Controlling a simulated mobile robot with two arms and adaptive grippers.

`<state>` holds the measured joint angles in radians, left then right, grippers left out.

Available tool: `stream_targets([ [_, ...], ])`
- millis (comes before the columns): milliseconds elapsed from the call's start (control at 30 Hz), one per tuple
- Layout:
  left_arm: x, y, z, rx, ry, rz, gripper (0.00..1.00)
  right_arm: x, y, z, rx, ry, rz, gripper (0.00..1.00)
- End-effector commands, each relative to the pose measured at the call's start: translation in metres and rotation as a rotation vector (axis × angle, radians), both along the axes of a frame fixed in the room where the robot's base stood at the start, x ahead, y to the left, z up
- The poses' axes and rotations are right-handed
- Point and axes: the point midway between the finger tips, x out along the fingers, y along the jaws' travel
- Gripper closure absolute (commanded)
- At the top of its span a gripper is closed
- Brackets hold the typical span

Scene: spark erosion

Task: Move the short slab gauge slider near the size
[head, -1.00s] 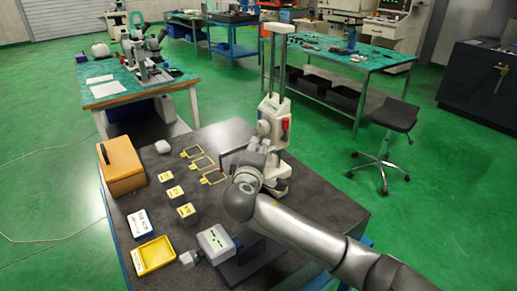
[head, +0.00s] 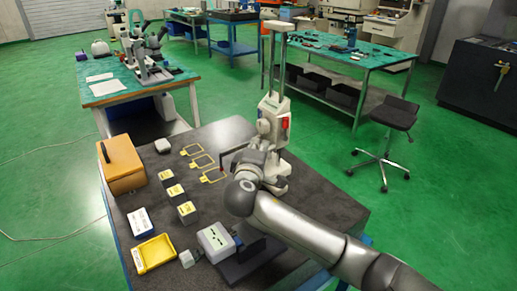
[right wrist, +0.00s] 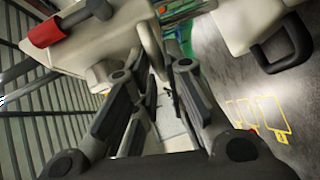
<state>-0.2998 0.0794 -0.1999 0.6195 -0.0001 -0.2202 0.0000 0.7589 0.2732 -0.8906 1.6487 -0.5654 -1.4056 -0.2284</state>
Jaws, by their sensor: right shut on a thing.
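The slab gauge (head: 278,26) stands on the dark granite slab, with a tall upright column and a pale slider body (head: 271,120) carrying a red part on its right side. A thin arm with a red tip reaches left from it towards the yellow outlines. My right gripper (head: 254,160) is low at the front of the gauge, shut on the slider; my own wrist hides the grip there. In the right wrist view the dark fingers (right wrist: 160,100) stand close together among the gauge's pale parts, and the exact contact is unclear. My left gripper is not in view.
The granite slab (head: 325,208) also bears an orange case (head: 122,168), yellow outlines (head: 203,163), small yellow-topped blocks (head: 176,192), a yellow tray (head: 154,253) and a white box (head: 215,240). The slab's right side is clear. A stool (head: 397,113) stands beyond.

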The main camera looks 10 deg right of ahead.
Motion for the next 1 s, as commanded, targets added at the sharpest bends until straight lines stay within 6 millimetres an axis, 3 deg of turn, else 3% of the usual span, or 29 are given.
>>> stream_targets([
  [300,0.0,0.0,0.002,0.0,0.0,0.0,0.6,0.0,0.0,0.001,0.008,-0.001,0.0,1.0],
  [333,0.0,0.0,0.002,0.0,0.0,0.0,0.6,0.0,0.001,0.001,0.008,-0.001,0.0,0.85],
  [467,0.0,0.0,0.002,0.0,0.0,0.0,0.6,0.0,0.0,0.001,0.007,-0.002,0.0,0.68],
  [800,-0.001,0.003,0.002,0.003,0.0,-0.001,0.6,-0.001,0.001,0.001,0.005,-0.001,0.0,0.68],
  [1000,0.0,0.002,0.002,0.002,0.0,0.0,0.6,-0.023,0.011,0.004,0.008,-0.001,0.003,0.68],
])
